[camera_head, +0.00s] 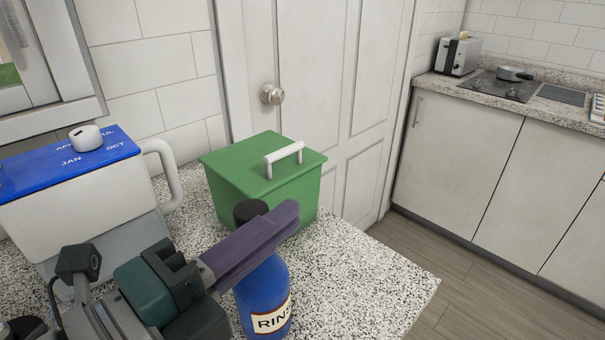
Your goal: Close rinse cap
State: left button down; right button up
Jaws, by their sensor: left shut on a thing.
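A blue rinse bottle (263,305) with a white label stands upright on the speckled counter, at the bottom middle. Its black cap (249,210) shows above my gripper's purple fingers. My left gripper (262,240) comes in from the lower left, with its fingers lying across the top of the bottle at the cap. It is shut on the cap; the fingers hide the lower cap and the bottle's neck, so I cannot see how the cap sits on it. My right gripper is not in view.
A green box (230,180) with a white handle stands just behind the bottle. A white container with a blue lid (75,165) and a side handle stands at the left. The counter (365,285) is clear right of the bottle, up to its edge.

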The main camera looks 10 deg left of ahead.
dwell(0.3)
pick_arm(q)
jog(key=c, duration=1)
grip_release()
jog(key=b+v, duration=0.2)
jog(key=v, duration=0.8)
